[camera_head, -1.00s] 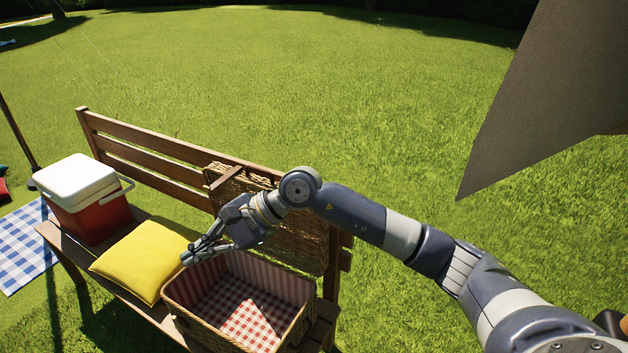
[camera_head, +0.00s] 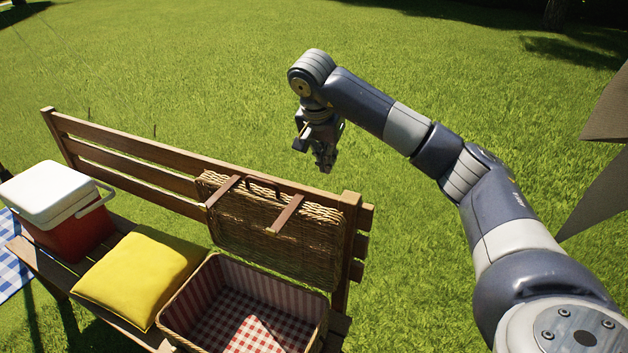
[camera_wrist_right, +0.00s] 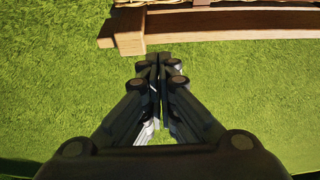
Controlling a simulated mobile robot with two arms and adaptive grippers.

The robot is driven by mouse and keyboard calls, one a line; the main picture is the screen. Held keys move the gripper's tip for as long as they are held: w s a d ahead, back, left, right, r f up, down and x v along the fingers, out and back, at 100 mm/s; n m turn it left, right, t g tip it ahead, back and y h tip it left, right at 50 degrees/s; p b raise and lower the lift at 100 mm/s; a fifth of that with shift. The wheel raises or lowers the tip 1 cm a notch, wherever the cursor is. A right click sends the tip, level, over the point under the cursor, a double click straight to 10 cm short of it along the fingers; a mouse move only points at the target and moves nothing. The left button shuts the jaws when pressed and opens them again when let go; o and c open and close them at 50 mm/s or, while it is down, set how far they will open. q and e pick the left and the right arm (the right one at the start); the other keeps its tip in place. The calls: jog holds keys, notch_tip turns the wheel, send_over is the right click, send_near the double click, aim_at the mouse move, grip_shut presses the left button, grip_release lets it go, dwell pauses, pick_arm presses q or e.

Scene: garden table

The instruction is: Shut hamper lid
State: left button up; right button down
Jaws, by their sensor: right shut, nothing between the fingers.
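The wicker hamper (camera_head: 176,314) stands open on the bench seat, its inside lined with red-and-white check and stripes. Its wicker lid (camera_head: 270,240) is raised and leans back against the bench backrest, with two brown straps and a dark handle at its top edge. My right gripper (camera_head: 325,168) is shut and empty, pointing down above and behind the top of the backrest, apart from the lid. In the right wrist view the closed fingers (camera_wrist_right: 160,60) are over grass, with a strip of wicker at the top edge. My left gripper is not in view.
The wooden bench backrest (camera_head: 130,160) runs behind the hamper. A yellow cushion (camera_head: 140,275) lies beside the hamper on the left. A red cooler (camera_head: 75,235) with a white lid stands farther left. Open lawn lies behind the bench.

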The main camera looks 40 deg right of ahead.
jog(key=p+x, duration=0.1)
jog(key=x, duration=0.3)
jog(key=p+x, duration=0.1)
jog(key=x, duration=0.3)
jog(key=shift+d+f, duration=0.3)
jog(key=shift+d, duration=0.05)
pick_arm(q)
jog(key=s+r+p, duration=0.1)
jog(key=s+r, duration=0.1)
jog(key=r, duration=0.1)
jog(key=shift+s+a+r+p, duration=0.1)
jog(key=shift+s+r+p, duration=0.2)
jog(key=shift+p, duration=0.1)
pick_arm(e)
jog(key=a, duration=0.1)
jog(key=s+a, duration=0.1)
jog(key=s+a+f, duration=0.1)
jog(key=shift+a, duration=0.1)
